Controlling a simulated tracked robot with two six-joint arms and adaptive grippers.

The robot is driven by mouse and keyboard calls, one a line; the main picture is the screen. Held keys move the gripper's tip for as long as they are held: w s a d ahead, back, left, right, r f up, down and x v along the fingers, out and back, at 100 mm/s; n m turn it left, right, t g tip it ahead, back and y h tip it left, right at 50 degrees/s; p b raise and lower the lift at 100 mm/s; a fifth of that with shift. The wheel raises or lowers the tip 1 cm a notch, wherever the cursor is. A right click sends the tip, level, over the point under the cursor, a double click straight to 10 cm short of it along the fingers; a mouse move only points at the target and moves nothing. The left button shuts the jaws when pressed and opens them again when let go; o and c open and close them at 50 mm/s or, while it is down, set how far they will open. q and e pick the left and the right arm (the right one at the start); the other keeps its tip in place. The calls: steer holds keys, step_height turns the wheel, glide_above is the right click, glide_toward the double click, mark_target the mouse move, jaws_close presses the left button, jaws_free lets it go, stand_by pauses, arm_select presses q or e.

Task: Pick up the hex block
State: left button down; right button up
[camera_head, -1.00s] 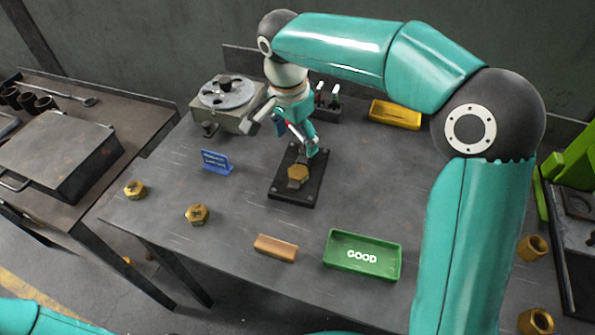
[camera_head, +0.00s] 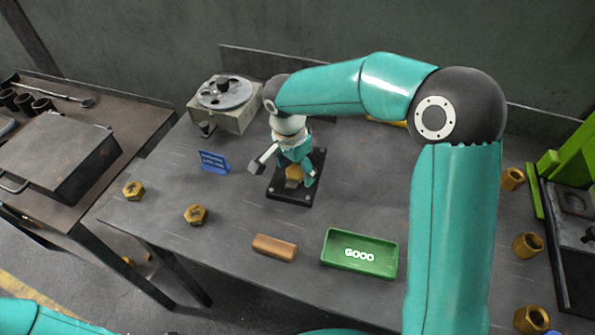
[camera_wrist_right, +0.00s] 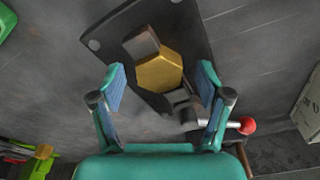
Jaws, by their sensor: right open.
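The brass hex block (camera_head: 294,173) sits on a dark plate fixture (camera_head: 291,194) in the middle of the table. It also shows in the right wrist view (camera_wrist_right: 160,72), beside a grey metal block (camera_wrist_right: 141,43) on the plate. My right gripper (camera_head: 286,174) is over the fixture. In the right wrist view its two blue-padded fingers (camera_wrist_right: 161,88) are spread, one on each side of the hex block, with gaps on both sides. How far the fingertips are above the plate I cannot tell. Only a teal part of my left arm shows at the bottom left; its gripper is not in view.
Two more brass hex pieces (camera_head: 196,214) (camera_head: 133,190) lie at left. A green GOOD tray (camera_head: 358,254) and brown block (camera_head: 274,247) are in front. A dial device (camera_head: 224,101) and blue sign (camera_head: 213,162) stand behind left. A red-knobbed lever (camera_wrist_right: 246,126) is near the right finger.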

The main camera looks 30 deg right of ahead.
jaws_close()
stand_by(0.3)
steer(key=shift+r, duration=0.15)
